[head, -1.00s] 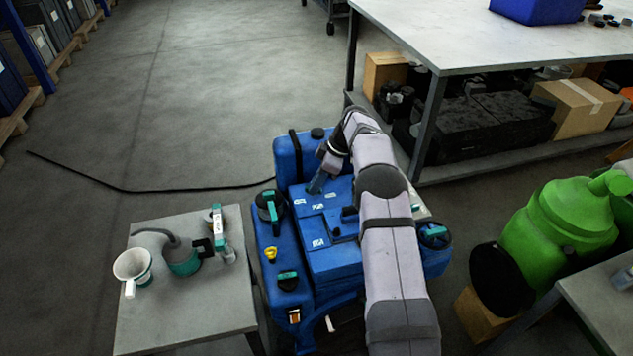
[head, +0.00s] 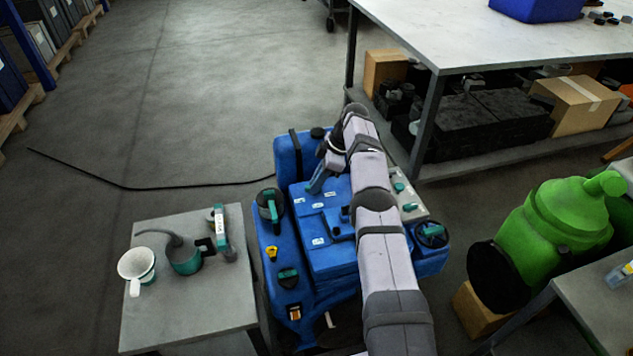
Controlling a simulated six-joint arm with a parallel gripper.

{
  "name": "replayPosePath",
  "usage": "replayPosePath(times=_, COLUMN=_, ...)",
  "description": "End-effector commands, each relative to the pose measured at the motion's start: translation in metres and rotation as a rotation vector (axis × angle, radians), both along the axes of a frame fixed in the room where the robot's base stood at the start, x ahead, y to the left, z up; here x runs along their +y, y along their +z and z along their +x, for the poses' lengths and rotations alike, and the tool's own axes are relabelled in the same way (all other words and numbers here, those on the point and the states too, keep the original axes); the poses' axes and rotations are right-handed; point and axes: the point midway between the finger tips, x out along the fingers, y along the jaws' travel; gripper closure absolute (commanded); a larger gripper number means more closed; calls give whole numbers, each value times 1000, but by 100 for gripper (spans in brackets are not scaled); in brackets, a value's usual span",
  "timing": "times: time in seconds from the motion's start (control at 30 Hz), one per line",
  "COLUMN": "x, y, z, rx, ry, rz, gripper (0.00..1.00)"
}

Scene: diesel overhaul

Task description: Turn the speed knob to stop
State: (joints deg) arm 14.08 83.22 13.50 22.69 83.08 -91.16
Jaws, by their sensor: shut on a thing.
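The blue engine unit (head: 330,262) stands in the middle of the head view. A grey panel (head: 413,200) with small teal knobs is on its right side, partly behind my arm. I cannot tell which knob is the speed knob. A round teal-and-black control (head: 432,234) is at the right front. My gripper (head: 315,189) points down and left over the back of the unit's blue top. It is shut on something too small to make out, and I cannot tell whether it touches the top.
A workbench (head: 480,40) stands behind at right. A green container (head: 555,230) is at right. Floor at back left is mostly clear.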

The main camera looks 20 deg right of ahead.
Motion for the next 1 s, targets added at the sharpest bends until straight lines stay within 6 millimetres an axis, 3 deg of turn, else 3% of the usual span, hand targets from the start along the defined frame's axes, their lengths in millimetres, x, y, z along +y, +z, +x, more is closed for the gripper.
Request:
replayPosePath(times=0.17, x=1, y=2, z=2, rx=-6, ry=0, rz=0, gripper=100)
replayPosePath(times=0.2, x=1, y=2, z=2, rx=-6, ry=0, rz=0, gripper=79)
replayPosePath(times=0.27, x=1, y=2, z=1, rx=-5, ry=0, rz=1, gripper=67)
replayPosePath(times=0.67, x=-1, y=3, z=0, rx=0, ry=0, rz=0, gripper=67)
replayPosePath(times=0.87, x=-8, y=19, z=-1, rx=-4, ry=-2, rz=-1, gripper=67)
replayPosePath(times=1.0, x=-14, y=41, z=-4, rx=-3, ry=-1, rz=-1, gripper=67)
